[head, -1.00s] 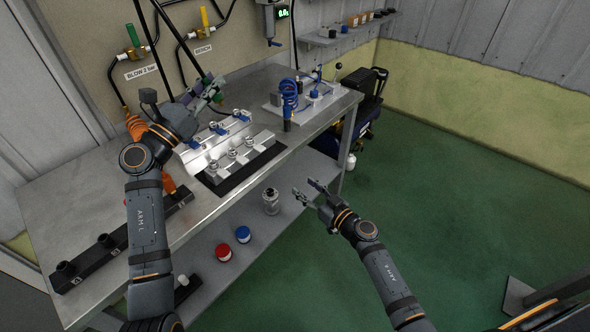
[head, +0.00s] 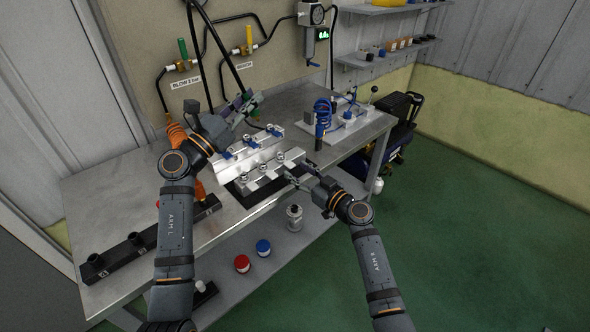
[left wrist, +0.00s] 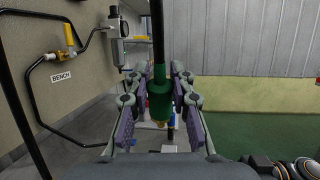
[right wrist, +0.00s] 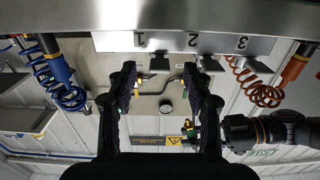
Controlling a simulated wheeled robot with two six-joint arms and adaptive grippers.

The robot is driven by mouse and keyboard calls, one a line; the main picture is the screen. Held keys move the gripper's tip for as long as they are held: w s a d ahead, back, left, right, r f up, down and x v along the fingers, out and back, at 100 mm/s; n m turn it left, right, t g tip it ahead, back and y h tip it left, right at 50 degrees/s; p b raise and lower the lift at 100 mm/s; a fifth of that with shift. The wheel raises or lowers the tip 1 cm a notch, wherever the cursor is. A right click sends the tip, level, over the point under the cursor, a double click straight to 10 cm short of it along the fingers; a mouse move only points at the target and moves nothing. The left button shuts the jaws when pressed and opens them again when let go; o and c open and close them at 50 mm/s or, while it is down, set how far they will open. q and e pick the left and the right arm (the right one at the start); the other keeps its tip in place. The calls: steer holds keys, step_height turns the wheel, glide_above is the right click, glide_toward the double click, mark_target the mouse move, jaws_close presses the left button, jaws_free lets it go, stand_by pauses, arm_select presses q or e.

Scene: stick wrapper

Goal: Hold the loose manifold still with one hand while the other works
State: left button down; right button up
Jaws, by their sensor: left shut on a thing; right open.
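The silver manifold (head: 268,178) lies on a black mat on the bench, with several round fittings along its top. A sloped silver part with blue levers (head: 243,155) stands just behind it. Numbered silver faces marked 1, 2 and 3 (right wrist: 190,42) fill the top of the right wrist view. My left gripper (head: 240,107) is above and behind the manifold, shut on a green fitting (left wrist: 160,100) on a black hose. My right gripper (head: 297,174) is open at the manifold's right front end; whether it touches is unclear. Its empty fingers show in the right wrist view (right wrist: 163,75).
An orange coiled hose (head: 178,137) hangs beside my left arm. A blue coiled hose (head: 322,115) stands on a plate at the bench's right. A black rail with sockets (head: 135,243) lies at front left. Red (head: 242,263) and blue (head: 263,247) caps sit on the lower shelf.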

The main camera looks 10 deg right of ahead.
mark_target(272, 167)
steer(key=shift+x, duration=1.35)
jaws_close()
arm_select(q)
steer(key=f+g, duration=0.1)
steer(key=f, duration=0.1)
steer(key=w+d+f+y, duration=0.1)
steer(key=f, duration=0.1)
steer(key=f+g+y, duration=0.1)
steer(key=f, duration=0.1)
steer(key=shift+w+d+g, duration=0.2)
steer(key=shift+d+g, duration=0.1)
steer(key=shift+d, duration=0.1)
steer(key=shift+w+f+y, duration=0.1)
steer(key=shift+f+y, duration=0.3)
